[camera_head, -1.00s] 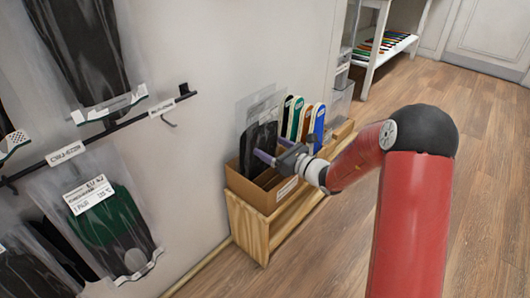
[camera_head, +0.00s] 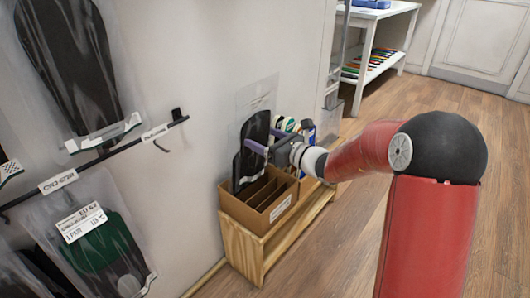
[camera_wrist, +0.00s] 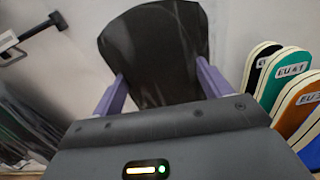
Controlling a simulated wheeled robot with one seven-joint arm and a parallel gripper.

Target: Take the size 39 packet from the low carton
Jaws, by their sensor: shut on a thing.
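My gripper (camera_head: 263,147) is shut on a clear packet with a black insole (camera_head: 257,127), holding it upright at the wall end of the low carton (camera_head: 262,220). In the wrist view the purple fingers (camera_wrist: 160,88) stand either side of the packet (camera_wrist: 153,40). Its bottom end is near the carton's rim; I cannot tell whether it is fully clear. No size is readable on it. The brown carton has several narrow compartments, whose visible parts look empty, and a white label on its front.
The carton stands on a low wooden bench (camera_head: 246,256) against the wall. Several coloured insole samples, including a teal one (camera_wrist: 287,72), stand just right of the packet. Hanging packets (camera_head: 95,245) on a wall rail (camera_head: 100,155) are at left. The floor at right is clear.

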